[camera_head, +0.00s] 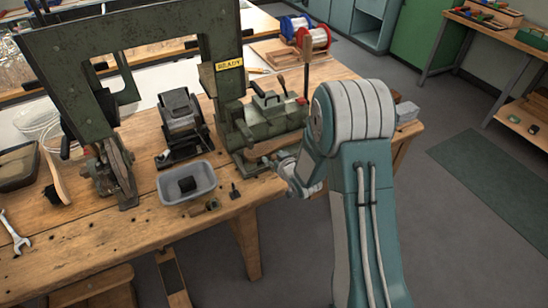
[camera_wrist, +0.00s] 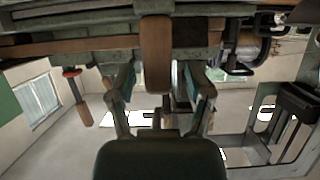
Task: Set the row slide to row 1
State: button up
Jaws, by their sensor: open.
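A green cast-metal machine (camera_head: 268,122) stands on the bench's front right part, with several levers on top. A pale wooden piece (camera_head: 266,148) lies along its front. I cannot tell which part is the row slide, and no row marking is readable. My gripper (camera_head: 284,168) is just in front of the machine, partly hidden by my arm. In the wrist view my gripper (camera_wrist: 160,85) has its two fingers spread apart. A brown wooden bar or handle (camera_wrist: 157,55) shows between them. I cannot tell whether either finger touches it.
A tall green frame with a yellow READY plate (camera_head: 229,65) rises left of the machine. A grey tray (camera_head: 187,193) holding a dark block sits left of my gripper. Small dark parts (camera_head: 235,191) lie near the bench's (camera_head: 110,240) front edge. The floor at right is clear.

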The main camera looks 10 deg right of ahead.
jog(key=shift+s, duration=0.1)
jog(key=v, duration=1.1)
jog(key=shift+s, duration=0.35)
jog(key=shift+d+r, duration=0.1)
jog(key=shift+r, duration=0.05)
jog(key=s+d+r+m+g+h, duration=0.1)
jog(key=s+d+r+h, duration=0.15)
jog(key=r, duration=0.35)
jog(key=s+d+r+m+g+h, duration=0.1)
jog(key=s+r+g+h, duration=0.15)
jog(key=r, duration=0.35)
jog(key=s+a+r+g, duration=0.1)
jog(key=s+r, duration=0.3)
jog(key=s, duration=0.6)
jog(key=s+a+r+m+g, duration=0.1)
jog(key=s+r, duration=0.3)
jog(key=s, duration=0.5)
jog(key=shift+s+a+m+g+y, duration=0.2)
jog(key=shift+s+m+g+y, duration=0.15)
jog(key=shift+g, duration=0.5)
